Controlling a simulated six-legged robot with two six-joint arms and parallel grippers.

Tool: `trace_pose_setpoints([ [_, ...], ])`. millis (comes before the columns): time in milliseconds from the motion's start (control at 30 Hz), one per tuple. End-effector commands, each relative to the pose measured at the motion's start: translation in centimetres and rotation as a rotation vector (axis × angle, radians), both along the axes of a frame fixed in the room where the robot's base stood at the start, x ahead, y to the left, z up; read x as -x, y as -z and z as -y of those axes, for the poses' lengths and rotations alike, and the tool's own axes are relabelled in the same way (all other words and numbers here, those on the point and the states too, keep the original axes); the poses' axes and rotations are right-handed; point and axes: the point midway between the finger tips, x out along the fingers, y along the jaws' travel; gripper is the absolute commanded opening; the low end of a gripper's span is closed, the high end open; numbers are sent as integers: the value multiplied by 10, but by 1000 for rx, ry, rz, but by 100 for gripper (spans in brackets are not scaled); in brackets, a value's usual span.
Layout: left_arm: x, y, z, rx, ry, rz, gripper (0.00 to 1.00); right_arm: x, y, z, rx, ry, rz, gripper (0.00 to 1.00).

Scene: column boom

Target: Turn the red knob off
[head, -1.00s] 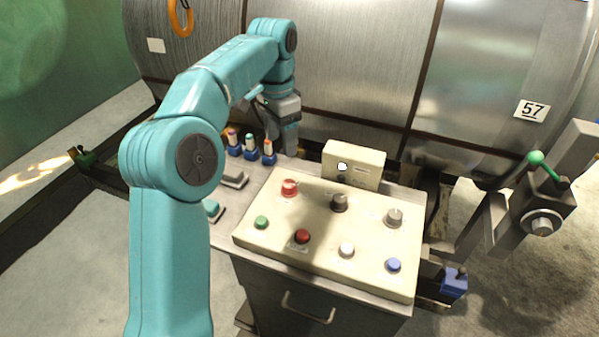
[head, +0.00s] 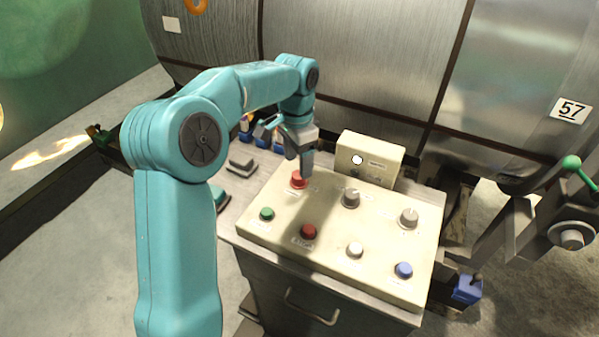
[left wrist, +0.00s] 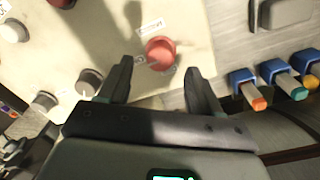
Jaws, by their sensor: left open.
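The red knob (head: 299,180) stands at the back left of the cream control panel (head: 330,207). In the left wrist view the red knob (left wrist: 161,52) shows beyond and between the two open fingertips, with a white label beside it. My left gripper (head: 300,165) is open and empty, pointing down just behind and above the knob. It also shows in the left wrist view (left wrist: 158,80). No contact with the knob can be seen. My right gripper is in neither view.
A red button (head: 309,232), green button (head: 267,214), white button (head: 355,250), blue button (head: 403,270) and grey knobs (head: 350,198) share the panel. A small box with a lit lamp (head: 370,160) stands behind. Blue-based switches (left wrist: 286,75) lie beside the panel.

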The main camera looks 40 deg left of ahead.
Motion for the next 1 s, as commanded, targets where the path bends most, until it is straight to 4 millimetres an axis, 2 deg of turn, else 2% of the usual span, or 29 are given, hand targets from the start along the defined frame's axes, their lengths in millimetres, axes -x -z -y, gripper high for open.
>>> trace_pose_setpoints([
  [33,0,11,0,1,0,-3,64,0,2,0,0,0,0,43],
  [200,-1,33,1,0,0,-2,64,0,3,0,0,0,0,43],
  [567,-3,40,1,0,0,0,64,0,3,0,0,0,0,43],
  [600,-3,40,1,0,0,0,61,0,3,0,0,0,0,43],
  [767,-3,40,2,0,0,0,9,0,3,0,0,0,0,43],
  [1000,-3,39,2,1,-10,-1,8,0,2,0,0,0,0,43],
])
